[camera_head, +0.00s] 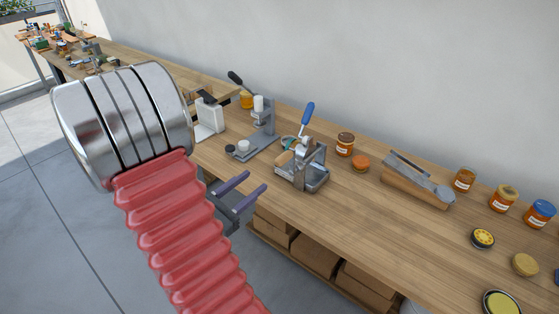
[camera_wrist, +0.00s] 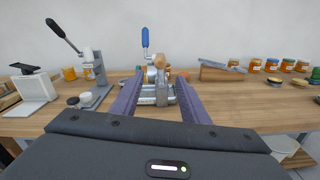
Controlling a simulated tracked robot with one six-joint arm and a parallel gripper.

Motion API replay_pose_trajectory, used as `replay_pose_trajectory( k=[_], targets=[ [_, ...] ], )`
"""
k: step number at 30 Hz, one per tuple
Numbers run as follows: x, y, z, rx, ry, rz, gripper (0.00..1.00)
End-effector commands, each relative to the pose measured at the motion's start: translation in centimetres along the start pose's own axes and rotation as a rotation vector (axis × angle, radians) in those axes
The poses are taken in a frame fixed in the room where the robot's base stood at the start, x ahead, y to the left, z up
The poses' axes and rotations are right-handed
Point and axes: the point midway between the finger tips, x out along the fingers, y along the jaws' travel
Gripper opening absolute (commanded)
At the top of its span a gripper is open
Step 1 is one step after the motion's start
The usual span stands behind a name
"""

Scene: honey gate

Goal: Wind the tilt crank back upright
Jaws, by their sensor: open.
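A small grey metal device (camera_head: 314,174) stands near the front edge of the wooden bench. A blue-handled lever (camera_head: 307,115) rises from it, nearly upright. A pale wooden grip (camera_head: 285,158) sticks out low on its left side. I cannot tell for sure which of these is the tilt crank. My gripper (camera_head: 256,180) is open and empty, in front of the bench edge and apart from the device. In the wrist view, the device (camera_wrist: 162,94) shows between my purple fingers (camera_wrist: 158,77), its lower part partly hidden by them. The blue lever (camera_wrist: 145,38) stands above them.
A grey press (camera_head: 265,120) with a black-handled lever stands left of the device, beside a white box-like unit (camera_head: 210,118). Right of it are a honey jar (camera_head: 345,144), an orange lid (camera_head: 360,162) and a wooden block with a metal tool (camera_head: 415,185). Several jars stand farther right.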

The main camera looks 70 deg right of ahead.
Motion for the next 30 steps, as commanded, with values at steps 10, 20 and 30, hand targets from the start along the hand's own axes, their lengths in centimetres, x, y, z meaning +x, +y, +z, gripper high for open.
replay_pose_trajectory(
  k=[10, 20, 30],
  targets=[
    [0.1, 0.0, 0.0, -0.002, -0.002, 0.002, 0.41],
    [1.7, 0.0, 0.0, -0.001, -0.002, -0.001, 0.41],
    [5.1, -0.1, 0.0, -0.002, -0.002, -0.003, 0.41]
  ],
)
